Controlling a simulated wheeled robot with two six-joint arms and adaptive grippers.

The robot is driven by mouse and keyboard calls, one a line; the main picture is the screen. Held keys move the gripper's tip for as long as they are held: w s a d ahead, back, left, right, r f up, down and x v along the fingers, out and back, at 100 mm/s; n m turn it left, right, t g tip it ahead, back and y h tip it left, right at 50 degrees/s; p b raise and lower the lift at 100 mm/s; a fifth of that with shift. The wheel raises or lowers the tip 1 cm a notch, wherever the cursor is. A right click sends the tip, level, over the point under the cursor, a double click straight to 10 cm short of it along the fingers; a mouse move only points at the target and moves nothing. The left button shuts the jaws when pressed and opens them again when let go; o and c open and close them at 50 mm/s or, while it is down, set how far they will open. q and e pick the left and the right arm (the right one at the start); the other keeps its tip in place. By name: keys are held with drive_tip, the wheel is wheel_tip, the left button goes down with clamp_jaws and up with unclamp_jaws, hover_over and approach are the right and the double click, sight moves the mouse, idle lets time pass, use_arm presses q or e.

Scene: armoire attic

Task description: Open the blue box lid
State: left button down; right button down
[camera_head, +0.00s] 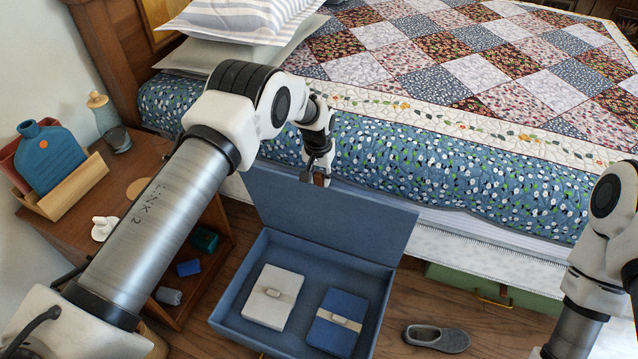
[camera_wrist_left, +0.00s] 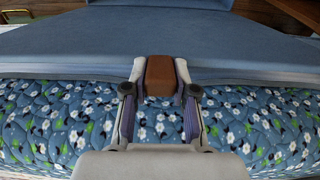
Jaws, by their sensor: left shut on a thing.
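The blue box (camera_head: 240,297) sits on the floor beside the bed. Its lid (camera_head: 330,218) stands raised at the back edge, close to the bed's side, and the inside is exposed. A white packet (camera_head: 272,297) and a blue packet (camera_head: 337,322), each with a pale band, lie in it. My left gripper (camera_head: 316,180) is at the lid's upper edge, shut on a brown tab (camera_wrist_left: 160,76) of the lid. The lid's blue panel (camera_wrist_left: 160,40) fills the upper left wrist view. My right arm shows at the right edge; its gripper is out of frame.
The bed with a floral quilt (camera_head: 430,165) stands right behind the lid. A wooden nightstand (camera_head: 75,232) with bottles is at the left. A grey slipper (camera_head: 436,337) and a green case (camera_head: 480,285) under the bed lie to the right.

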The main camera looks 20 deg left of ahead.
use_arm(q)
drive_tip(key=shift+w+r, duration=0.15)
drive_tip(key=shift+w, duration=0.1)
drive_tip(key=c, duration=0.9)
unclamp_jaws()
drive_tip(key=shift+r, duration=0.1)
drive_tip(key=r, duration=0.4)
drive_tip(key=s+r, duration=0.1)
drive_tip(key=r, duration=0.7)
drive_tip(key=shift+s, duration=0.15)
